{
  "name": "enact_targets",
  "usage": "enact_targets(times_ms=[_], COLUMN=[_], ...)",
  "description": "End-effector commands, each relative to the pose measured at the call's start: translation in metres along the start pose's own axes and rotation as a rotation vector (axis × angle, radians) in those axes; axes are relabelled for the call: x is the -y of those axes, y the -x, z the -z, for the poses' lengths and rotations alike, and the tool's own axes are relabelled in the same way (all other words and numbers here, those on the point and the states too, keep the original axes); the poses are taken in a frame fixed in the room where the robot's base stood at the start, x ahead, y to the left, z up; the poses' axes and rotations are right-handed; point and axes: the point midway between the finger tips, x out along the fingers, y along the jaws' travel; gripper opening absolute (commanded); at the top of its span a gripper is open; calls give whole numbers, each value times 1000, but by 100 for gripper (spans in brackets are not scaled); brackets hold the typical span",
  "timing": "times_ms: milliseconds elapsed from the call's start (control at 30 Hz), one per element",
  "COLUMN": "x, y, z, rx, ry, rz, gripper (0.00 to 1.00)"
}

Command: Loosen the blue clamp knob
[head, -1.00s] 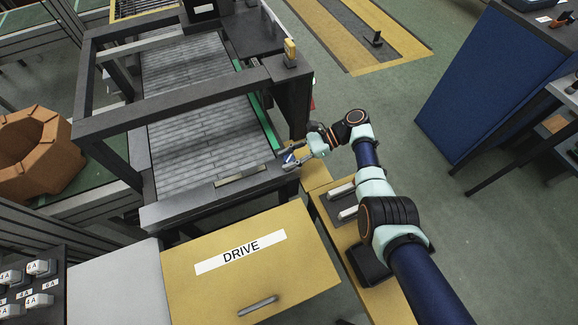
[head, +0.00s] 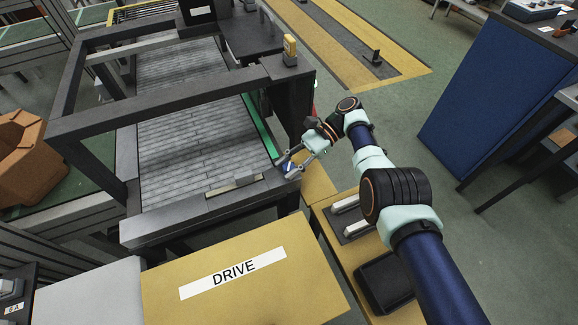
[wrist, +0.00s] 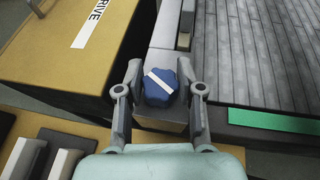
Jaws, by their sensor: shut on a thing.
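The blue clamp knob (wrist: 160,95) sits at the corner of the conveyor frame, with a white stripe lying diagonally across its top. In the head view it is a small blue patch (head: 290,167), partly hidden by the fingers. My gripper (wrist: 161,78) has one finger on each side of the knob and is shut on it. In the head view my gripper (head: 285,164) is at the conveyor's near right corner. The finger contacts low on the knob are hard to make out.
The yellow cabinet marked DRIVE (head: 170,310) stands in front of the conveyor (head: 185,135). A dark upright post (head: 293,105) rises close behind my gripper. Grey handles (head: 350,222) and a black tray (head: 385,282) lie on a yellow surface under my arm.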

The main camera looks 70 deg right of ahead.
Motion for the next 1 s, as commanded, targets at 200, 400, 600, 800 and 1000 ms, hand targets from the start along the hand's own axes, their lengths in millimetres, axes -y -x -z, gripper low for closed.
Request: enact_targets(times_ms=[200, 400, 600, 800, 1000], x=[0, 0, 0, 0, 0], y=[-1, 0, 0, 0, 1], z=[1, 1, 0, 0, -2], rx=[-2, -1, 0, 0, 0], ry=[-2, -1, -1, -1, -8], rz=[1, 1, 1, 1, 21], gripper=[40, 63, 63, 63, 63])
